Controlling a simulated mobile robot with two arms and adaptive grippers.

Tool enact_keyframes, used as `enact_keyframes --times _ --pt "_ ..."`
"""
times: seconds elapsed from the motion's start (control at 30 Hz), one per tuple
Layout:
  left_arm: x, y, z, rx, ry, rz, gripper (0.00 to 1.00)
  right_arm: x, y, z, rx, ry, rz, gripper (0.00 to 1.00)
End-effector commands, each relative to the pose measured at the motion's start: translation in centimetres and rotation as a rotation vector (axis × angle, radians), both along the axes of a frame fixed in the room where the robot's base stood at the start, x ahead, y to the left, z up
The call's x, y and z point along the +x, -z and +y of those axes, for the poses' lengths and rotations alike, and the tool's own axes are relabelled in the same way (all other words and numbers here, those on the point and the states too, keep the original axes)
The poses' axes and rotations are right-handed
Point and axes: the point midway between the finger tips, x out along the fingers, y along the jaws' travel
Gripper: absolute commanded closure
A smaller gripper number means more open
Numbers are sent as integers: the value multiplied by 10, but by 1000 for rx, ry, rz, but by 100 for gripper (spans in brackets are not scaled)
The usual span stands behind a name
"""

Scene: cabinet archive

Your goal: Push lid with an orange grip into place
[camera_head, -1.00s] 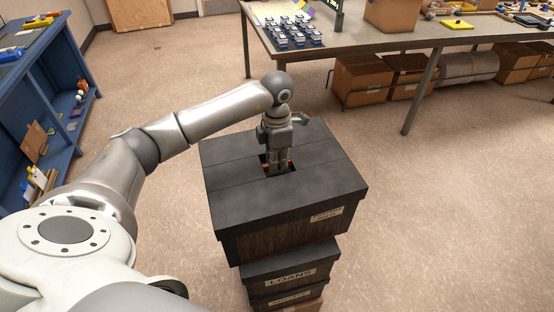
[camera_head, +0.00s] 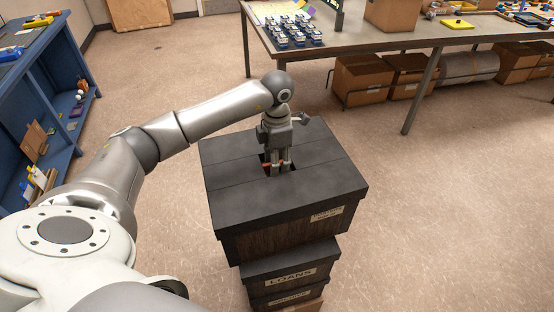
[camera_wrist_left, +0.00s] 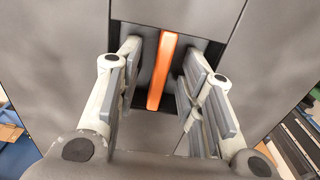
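The dark top (camera_head: 320,155) of a stacked box has a dark recess in its middle. The lid's orange grip (camera_wrist_left: 162,70) lies as a straight bar across that recess in the left wrist view; only a bit shows in the head view (camera_head: 267,166). I cannot tell the lid's outer edges or whether it sits flush. My left gripper (camera_head: 280,170) points down at the recess. In the left wrist view its fingers (camera_wrist_left: 164,88) are apart, one on each side of the orange grip, with gaps between. My right gripper is not in view.
The box stands on smaller dark boxes, one labelled LOANS (camera_head: 291,276). A grey table (camera_head: 395,48) with small items stands behind, cartons (camera_head: 362,82) beneath it. A blue shelf (camera_head: 55,60) is at the left. The floor (camera_head: 460,210) at the right is clear.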

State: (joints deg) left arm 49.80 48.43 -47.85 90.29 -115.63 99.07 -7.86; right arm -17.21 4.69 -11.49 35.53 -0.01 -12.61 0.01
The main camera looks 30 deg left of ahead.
Motion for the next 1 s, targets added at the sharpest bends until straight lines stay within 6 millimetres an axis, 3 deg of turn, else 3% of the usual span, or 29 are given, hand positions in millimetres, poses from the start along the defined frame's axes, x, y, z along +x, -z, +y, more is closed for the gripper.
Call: enact_keyframes --times 0.43,1.0 --pt "0 -3 0 0 0 -1 64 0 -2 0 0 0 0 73" --pt "0 -36 0 0 0 -1 64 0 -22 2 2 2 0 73"
